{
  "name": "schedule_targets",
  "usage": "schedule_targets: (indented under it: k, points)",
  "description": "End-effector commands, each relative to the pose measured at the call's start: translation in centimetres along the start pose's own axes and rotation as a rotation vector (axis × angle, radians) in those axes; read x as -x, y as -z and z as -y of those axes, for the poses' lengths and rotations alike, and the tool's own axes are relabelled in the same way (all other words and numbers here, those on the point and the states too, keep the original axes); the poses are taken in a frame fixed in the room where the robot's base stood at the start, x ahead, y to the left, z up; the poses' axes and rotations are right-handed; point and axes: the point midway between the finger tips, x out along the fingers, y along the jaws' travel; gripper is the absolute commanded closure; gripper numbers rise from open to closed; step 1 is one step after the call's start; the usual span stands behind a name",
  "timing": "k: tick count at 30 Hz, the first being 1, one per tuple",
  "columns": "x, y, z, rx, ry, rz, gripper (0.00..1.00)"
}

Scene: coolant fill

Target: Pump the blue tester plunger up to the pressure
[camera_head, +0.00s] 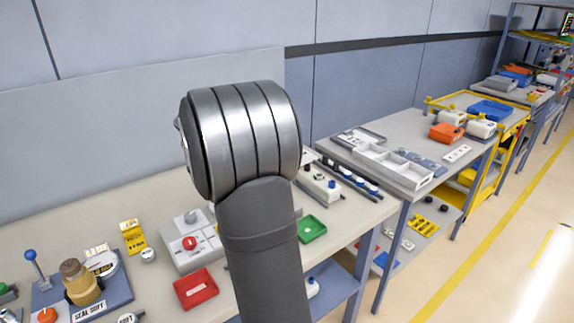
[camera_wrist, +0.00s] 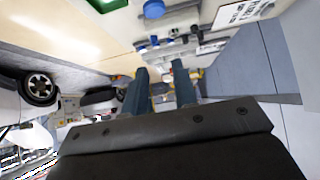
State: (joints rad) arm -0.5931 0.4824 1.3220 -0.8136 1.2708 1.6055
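In the head view, a blue ball knob on a grey stem (camera_head: 31,256) stands at the far left of the near bench. It rises from a dark blue base plate (camera_head: 118,292) and leans a little. I cannot tell for sure that it is the tester plunger. A tan and brass fitting (camera_head: 82,284) and a round white gauge (camera_head: 101,263) sit on the same plate. My gripper (camera_wrist: 160,65) shows in the wrist view with its two dark fingers apart and nothing visible between them. In the head view my arm hides the gripper, and it is well away from the blue knob.
A red tray (camera_head: 196,289), a grey box with a red knob (camera_head: 176,252), a yellow block (camera_head: 133,237) and a green tray (camera_head: 313,229) are on the near bench (camera_head: 70,222). A second bench (camera_head: 405,132) with grey trays stands at the right. My arm blocks the middle.

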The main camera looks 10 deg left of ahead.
Motion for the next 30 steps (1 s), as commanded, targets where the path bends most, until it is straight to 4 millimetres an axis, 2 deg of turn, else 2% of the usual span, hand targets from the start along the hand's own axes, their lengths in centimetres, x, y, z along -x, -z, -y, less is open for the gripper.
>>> schedule_targets:
  k: [1,3,4,8,11,23,30]
  points:
    - [-0.1,-0.1,0.0,0.001,-0.001,0.0,0.84]
    - [-0.1,-0.1,0.0,0.001,-0.001,0.0,0.98]
    - [-0.1,-0.1,0.0,0.001,-0.001,0.0,1.0]
    - [-0.7,-0.1,0.0,0.001,-0.002,0.0,1.0]
    - [-1.9,-0.1,0.0,0.002,-0.004,0.001,1.0]
    - [-10.2,-0.1,-0.1,0.001,-0.004,0.002,1.0]
    - [-12.4,-2.4,0.0,0.003,-0.002,0.001,1.0]
